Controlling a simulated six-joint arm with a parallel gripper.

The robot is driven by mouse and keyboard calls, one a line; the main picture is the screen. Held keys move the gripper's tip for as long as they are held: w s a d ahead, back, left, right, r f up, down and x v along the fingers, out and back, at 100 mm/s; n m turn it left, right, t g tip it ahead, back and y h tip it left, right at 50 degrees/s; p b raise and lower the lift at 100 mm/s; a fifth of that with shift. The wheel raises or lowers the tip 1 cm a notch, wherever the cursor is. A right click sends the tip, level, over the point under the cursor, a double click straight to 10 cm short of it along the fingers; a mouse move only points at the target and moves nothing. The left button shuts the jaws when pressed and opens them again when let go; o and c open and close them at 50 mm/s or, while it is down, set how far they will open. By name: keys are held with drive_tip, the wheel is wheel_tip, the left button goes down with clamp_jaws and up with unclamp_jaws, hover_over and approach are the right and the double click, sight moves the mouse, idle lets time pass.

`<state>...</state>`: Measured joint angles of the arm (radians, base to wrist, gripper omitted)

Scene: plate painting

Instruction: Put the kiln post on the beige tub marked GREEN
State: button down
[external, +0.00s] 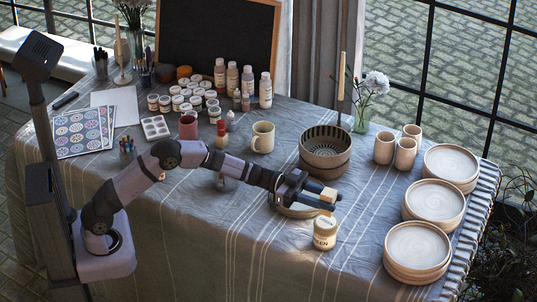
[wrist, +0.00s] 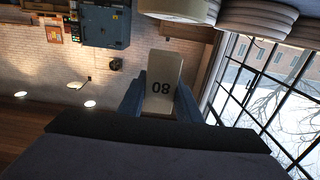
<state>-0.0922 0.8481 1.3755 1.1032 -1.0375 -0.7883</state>
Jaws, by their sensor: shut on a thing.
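The kiln post is a small beige block (external: 328,196) at the end of my gripper (external: 322,198). In the wrist view the post (wrist: 162,72) sits between both blue fingers (wrist: 160,103), with dark digits on its face. My gripper is shut on it. The beige tub (external: 325,238) stands on the cloth just below the post in the external picture. Its label is partly readable, ending in "EEN". The post appears raised and apart from the tub lid. A pale rounded thing at the top edge of the wrist view (wrist: 178,9) may be the tub.
A round dish rim (external: 298,213) shows under my gripper. A dark patterned bowl (external: 325,158) stands behind it. Stacked plates (external: 418,248) and beige cups (external: 384,148) stand to the right. The cloth left of the tub is clear.

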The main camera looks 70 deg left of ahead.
drive_tip(key=shift+f, duration=1.75)
drive_tip(key=shift+f, duration=0.15)
drive_tip(key=c, duration=1.3)
unclamp_jaws()
drive_tip(key=shift+s+a, duration=0.1)
drive_tip(key=shift+a, duration=0.05)
drive_tip(key=b+v, duration=0.1)
drive_tip(key=v, duration=1)
drive_tip(key=shift+s+a, duration=0.2)
drive_tip(key=shift+s, duration=0.1)
